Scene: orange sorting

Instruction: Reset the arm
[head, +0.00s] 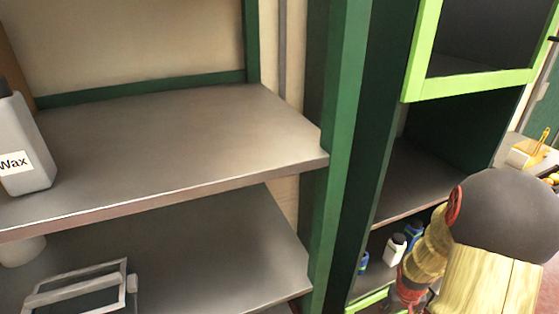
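My arm shows at the lower right, with a large dark rounded joint and straw-yellow links. A thinner yellow section with reddish parts hangs at its left side, in front of the green cabinet, and runs down toward the bottom edge. My gripper's fingers do not show, so whether they are open or shut is hidden. No orange is in view.
A grey shelf (190,140) fills the left, with a white Wax bottle (28,150) on it. A lower shelf (230,245) holds a white-framed item (80,292). A green cabinet (335,140) stands right of it, with small bottles (395,249) low inside.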

